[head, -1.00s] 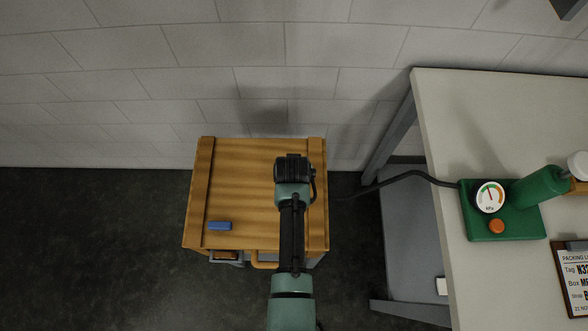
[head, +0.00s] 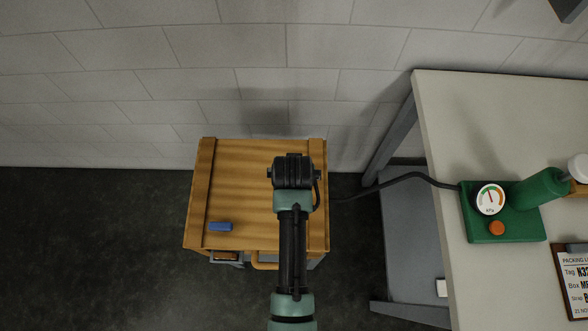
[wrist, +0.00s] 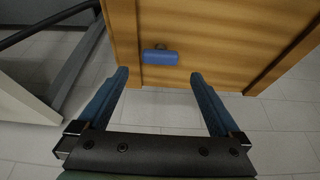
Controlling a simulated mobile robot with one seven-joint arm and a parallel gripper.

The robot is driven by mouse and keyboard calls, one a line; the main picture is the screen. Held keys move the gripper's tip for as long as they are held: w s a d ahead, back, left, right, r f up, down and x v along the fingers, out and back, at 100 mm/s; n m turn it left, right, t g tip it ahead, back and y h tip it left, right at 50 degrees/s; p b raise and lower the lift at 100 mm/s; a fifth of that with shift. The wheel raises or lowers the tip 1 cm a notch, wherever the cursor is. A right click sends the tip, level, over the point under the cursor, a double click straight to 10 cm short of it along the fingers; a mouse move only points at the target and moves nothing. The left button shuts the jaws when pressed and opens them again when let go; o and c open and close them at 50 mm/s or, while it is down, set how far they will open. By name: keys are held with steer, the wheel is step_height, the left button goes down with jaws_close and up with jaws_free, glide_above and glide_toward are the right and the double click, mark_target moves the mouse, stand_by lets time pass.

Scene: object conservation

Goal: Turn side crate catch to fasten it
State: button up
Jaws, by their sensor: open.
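The wooden crate (head: 250,175) stands against the wall, with a raised strip along each side of its top. A blue catch (head: 220,227) lies across the front left of the top. The wrist view shows a blue catch (wrist: 160,57) near the crate's edge, beside a strip; I cannot tell for sure whether it is the same one. My gripper (head: 293,160) is over the crate's back right, its fingertips hidden in the head view. In the wrist view, my gripper (wrist: 166,85) is open and empty, its two blue fingers apart, with the catch ahead between them and not touched.
A pale workbench (head: 440,140) stands to the right, bearing a green pump with a gauge (head: 490,197) and a clipboard (head: 573,280). A black hose (head: 400,174) runs from the pump towards the crate. The brick wall (head: 240,60) is close behind. The floor at left is clear.

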steer(key=v, duration=0.7)
stand_by(0.5)
steer(key=w+r+t, duration=0.4)
steer(key=r, duration=0.7)
steer(key=w+r+t+b, duration=0.1)
steer(key=w+r+t, duration=0.3)
steer(key=r, duration=0.6)
steer(key=w+r+t, duration=0.3)
steer(key=w+r, duration=0.2)
steer(key=r, duration=0.6)
steer(key=s+r+t, duration=0.4)
steer(key=s+r, duration=0.1)
steer(key=r, duration=0.5)
steer(key=s+r+t, duration=0.4)
steer(key=r, duration=0.7)
steer(key=s+r+t, duration=0.3)
steer(key=s+r, duration=0.2)
steer(key=r, duration=0.5)
steer(key=shift+s+d+r+t+b, duration=0.25)
steer(key=shift+s+r+t+b, duration=0.05)
steer(key=shift+s+t+b, duration=0.1)
